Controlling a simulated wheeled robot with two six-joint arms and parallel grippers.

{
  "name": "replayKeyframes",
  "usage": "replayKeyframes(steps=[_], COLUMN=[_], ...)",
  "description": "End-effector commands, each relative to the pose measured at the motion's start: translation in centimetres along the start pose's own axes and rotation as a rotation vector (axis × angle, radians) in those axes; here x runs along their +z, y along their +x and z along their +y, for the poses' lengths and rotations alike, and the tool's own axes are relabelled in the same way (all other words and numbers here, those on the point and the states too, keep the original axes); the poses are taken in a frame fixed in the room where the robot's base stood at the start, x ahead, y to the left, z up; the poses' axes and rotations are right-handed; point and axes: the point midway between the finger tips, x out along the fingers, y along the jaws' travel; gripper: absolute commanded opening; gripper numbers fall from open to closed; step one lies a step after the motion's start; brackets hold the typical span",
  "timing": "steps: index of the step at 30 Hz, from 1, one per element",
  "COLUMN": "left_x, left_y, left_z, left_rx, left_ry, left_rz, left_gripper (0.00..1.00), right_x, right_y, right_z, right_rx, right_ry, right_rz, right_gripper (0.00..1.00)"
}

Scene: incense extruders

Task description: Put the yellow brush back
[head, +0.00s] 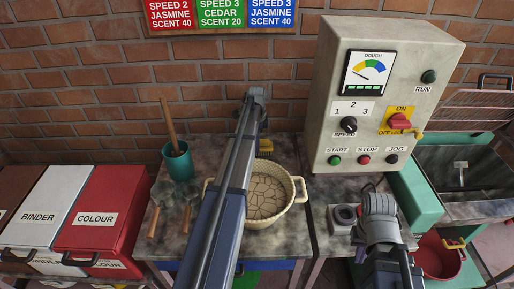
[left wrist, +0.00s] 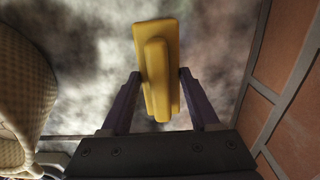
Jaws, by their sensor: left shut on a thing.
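The yellow brush (left wrist: 157,65) sits between the two fingers of my left gripper (left wrist: 157,88), which is shut on it. In the head view the brush (head: 265,145) shows just behind the cream basin, partly covered by my left arm. I cannot tell whether it touches the table or hangs just above it. My right gripper (head: 371,188) is at the lower right, in front of the control box; its fingers are too unclear to tell open from shut.
The cream two-handled basin (head: 295,207) with a cracked brown mass stands on the table. A teal pot (head: 178,163) with a stick and two wooden-handled tools (head: 157,213) are left. The control box (head: 375,100), grey block (head: 343,214) and red bucket (head: 437,258) are right. A brick wall is behind.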

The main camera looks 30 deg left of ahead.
Motion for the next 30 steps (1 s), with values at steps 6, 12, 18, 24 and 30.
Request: replayKeyframes(steps=[6,12,18,24,30], left_x=[0.0,0.0,0.0,0.0,0.0], left_y=[0.16,0.67,0.46,0.46,0.27], left_z=[0.0,0.0,0.0,0.0,0.0], left_rx=[0.0,0.0,0.0,0.0,0.0], left_ry=[0.0,0.0,0.0,0.0,0.0], left_rz=[0.0,0.0,0.0,0.0,0.0], left_gripper=[0.1,0.1,0.84,0.92,0.92], right_x=[-0.01,-0.04,-0.03,-0.03,-0.02], right_y=[0.15,0.67,0.46,0.46,0.27], right_z=[-0.02,-0.06,-0.04,-0.04,-0.03], right_rx=[0.0,0.0,0.0,0.0,0.0], right_ry=[0.0,0.0,0.0,0.0,0.0], right_rz=[0.0,0.0,0.0,0.0,0.0], right_gripper=[0.0,0.0,0.0,0.0,0.0])
